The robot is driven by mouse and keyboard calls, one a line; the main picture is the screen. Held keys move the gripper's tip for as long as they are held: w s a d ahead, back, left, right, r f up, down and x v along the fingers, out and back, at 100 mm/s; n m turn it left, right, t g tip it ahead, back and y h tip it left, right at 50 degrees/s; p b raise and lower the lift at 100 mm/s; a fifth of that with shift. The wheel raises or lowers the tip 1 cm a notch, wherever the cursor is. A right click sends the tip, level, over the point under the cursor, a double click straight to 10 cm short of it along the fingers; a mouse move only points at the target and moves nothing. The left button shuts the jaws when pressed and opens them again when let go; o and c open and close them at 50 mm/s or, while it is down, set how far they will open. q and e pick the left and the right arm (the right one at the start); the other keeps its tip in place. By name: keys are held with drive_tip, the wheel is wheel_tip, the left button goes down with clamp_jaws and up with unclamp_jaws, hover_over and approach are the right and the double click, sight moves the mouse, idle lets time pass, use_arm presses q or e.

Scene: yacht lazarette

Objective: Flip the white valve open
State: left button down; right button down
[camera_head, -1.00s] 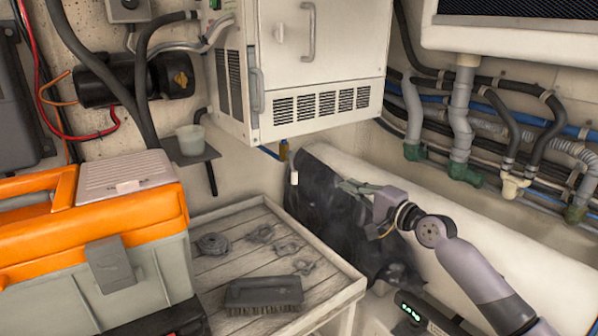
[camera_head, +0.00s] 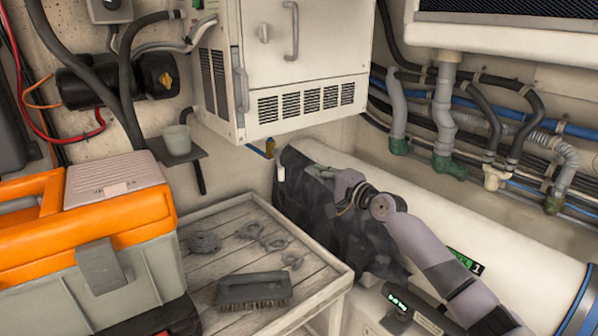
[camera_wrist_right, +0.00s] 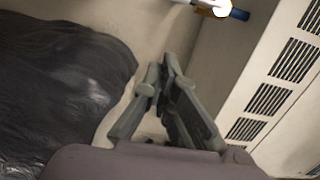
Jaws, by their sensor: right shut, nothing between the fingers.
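The white valve lever (camera_head: 281,174) hangs down from a brass fitting (camera_head: 270,147) with a blue pipe, low on the back wall beneath the white cabinet. In the right wrist view the white lever (camera_wrist_right: 187,2) is only partly seen, cut by the top edge beside the brass body (camera_wrist_right: 220,9). My right gripper (camera_head: 341,183) is to the right of the lever in the head view, over the black sheet and apart from the lever. In the wrist view its fingers (camera_wrist_right: 163,78) are closed together and empty, below the valve in the picture. My left gripper is out of view.
The white cabinet (camera_head: 312,75) overhangs close by. A black plastic sheet (camera_head: 322,228) drapes over the end of a large white cylinder (camera_head: 460,220). A slatted bench (camera_head: 215,265) with a brush (camera_head: 253,290) and an orange-grey toolbox (camera_head: 130,270) stand at left.

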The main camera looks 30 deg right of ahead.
drive_tip(key=w+a+p, duration=0.1)
drive_tip(key=a, duration=0.1)
drive_tip(key=w+a+p, duration=0.1)
drive_tip(key=a+p, duration=0.1)
drive_tip(key=shift+w+a, duration=0.15)
drive_tip(key=shift+w, duration=0.05)
